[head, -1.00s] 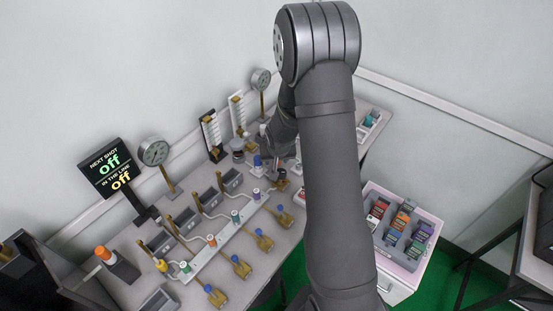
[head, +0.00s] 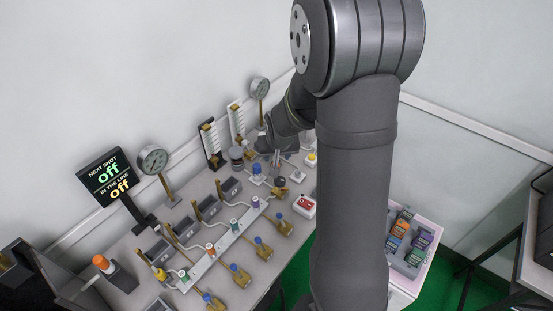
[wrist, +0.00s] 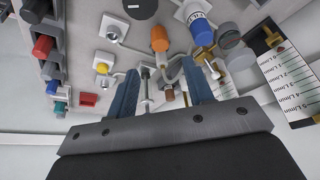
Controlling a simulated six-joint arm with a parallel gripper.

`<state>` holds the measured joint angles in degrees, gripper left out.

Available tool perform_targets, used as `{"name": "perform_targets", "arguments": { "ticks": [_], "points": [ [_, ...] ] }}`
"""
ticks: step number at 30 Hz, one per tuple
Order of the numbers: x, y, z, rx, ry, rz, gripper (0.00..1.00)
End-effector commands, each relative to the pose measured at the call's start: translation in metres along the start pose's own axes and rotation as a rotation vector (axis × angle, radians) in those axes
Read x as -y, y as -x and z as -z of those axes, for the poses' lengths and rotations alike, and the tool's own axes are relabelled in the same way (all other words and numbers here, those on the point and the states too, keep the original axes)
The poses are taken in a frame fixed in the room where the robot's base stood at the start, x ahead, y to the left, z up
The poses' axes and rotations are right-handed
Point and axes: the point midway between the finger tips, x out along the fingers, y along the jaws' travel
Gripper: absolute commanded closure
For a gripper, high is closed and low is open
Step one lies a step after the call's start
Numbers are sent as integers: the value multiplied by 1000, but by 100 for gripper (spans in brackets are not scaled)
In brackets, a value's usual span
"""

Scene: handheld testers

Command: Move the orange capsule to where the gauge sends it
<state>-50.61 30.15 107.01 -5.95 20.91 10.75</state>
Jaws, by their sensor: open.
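In the wrist view an orange cylinder (wrist: 159,38), which may be the capsule, stands just beyond the gap between my fingers, apart from them. Another orange-topped piece (head: 101,262) stands in a dark holder at left.
A white rail (head: 228,237) holds several coloured vials, with brass valves in front. A sign (head: 106,177) reads off twice. Two flow meters stand near the wall, one (head: 210,140) nearer. A red-button box (head: 305,205) and a pale tray (head: 433,225) with coloured boxes lie right.

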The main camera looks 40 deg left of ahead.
Motion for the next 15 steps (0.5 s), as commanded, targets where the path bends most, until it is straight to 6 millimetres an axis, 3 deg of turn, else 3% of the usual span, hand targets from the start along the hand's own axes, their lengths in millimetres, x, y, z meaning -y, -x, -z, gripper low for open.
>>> {"name": "perform_targets", "arguments": {
  "ticks": [2, 3, 15],
  "points": [
    [0, 6, 0, -2, 0, 0, 53],
    [0, 8, 0, -1, 1, 0, 48],
    [0, 10, 0, 0, 0, 0, 48]
  ]
}}
